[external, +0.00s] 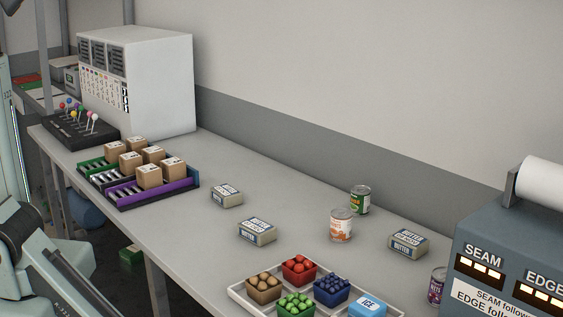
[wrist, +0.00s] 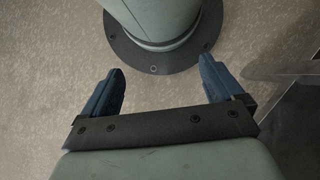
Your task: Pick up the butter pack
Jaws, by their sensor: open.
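Three butter packs lie on the grey table in the external view, pale boxes with dark lettering. One butter pack (external: 227,195) is left of centre, another butter pack (external: 257,231) is nearer the camera, and a third butter pack (external: 408,244) is at the right, beside the blue-grey machine. Nothing shows which one is meant. My gripper (wrist: 160,68) is open and empty in the wrist view, its two blue fingers wide apart above the floor. It is not visible in the external view. No butter pack shows in the wrist view.
A white tray (external: 236,294) of colourful punnets stands at the front. Cans (external: 341,225) stand between the packs. A rack of brown boxes (external: 154,203) is at the left. The blue-grey machine (external: 490,225) blocks the right. Bare table surrounds the two left packs.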

